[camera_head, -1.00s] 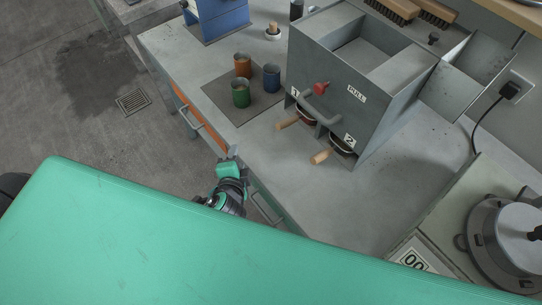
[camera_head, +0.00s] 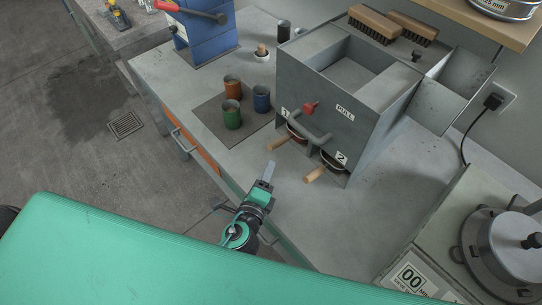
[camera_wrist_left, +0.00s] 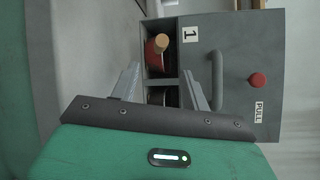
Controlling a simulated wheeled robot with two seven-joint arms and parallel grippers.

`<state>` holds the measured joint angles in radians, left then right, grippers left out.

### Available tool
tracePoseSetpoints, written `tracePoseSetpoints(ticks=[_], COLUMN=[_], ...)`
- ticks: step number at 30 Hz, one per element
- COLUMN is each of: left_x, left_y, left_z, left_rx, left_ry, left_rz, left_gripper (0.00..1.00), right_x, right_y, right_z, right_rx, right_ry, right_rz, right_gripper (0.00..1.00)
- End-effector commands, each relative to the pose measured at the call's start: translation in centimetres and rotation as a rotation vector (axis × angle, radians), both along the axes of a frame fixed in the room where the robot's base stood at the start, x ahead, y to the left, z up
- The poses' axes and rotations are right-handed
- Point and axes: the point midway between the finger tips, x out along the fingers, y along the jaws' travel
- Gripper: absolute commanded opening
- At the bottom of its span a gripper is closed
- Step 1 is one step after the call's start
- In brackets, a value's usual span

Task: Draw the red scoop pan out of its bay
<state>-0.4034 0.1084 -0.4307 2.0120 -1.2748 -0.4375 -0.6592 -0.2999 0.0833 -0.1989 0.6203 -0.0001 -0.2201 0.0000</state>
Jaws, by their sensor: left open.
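The red scoop pan sits in bay 1 of the grey box (camera_head: 352,120). Its red front (camera_head: 295,129) and wooden handle (camera_head: 280,144) stick out at the lower front. In the left wrist view the pan (camera_wrist_left: 151,58) and its handle (camera_wrist_left: 161,41) show by the label 1. A second pan (camera_head: 331,163) with a wooden handle (camera_head: 314,174) sits in bay 2. My left gripper (camera_head: 262,182) is open and empty, in front of the box near the bench's front edge, apart from both handles. Its fingers (camera_wrist_left: 172,84) frame the bays in the left wrist view. My right gripper is not in view.
A grey pull handle (camera_head: 315,131) and a red knob (camera_head: 309,107) are on the box front above the bays. Green (camera_head: 232,115), orange (camera_head: 232,86) and blue (camera_head: 262,100) cups stand on a dark mat to the left. The bench (camera_head: 300,212) before the box is clear.

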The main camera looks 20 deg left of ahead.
Motion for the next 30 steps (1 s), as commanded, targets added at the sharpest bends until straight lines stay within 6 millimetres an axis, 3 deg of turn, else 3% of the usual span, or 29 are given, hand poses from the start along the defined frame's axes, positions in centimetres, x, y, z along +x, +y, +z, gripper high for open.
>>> tracePoseSetpoints(ticks=[18, 24, 30], left_x=[10.3, 12.2, 12.7], left_y=[-0.2, -0.3, -0.3], left_z=[-1.0, -1.4, -1.5], left_rx=[0.000, -0.001, -0.001], left_ry=[-0.001, -0.001, -0.001], left_rz=[0.001, 0.001, 0.001], left_gripper=[0.47, 0.47, 0.47], right_x=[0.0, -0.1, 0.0], right_y=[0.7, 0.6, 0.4], right_z=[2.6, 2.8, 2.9], right_rx=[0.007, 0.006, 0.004], right_ry=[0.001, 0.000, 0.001], right_rz=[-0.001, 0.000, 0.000], right_gripper=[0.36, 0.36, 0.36])
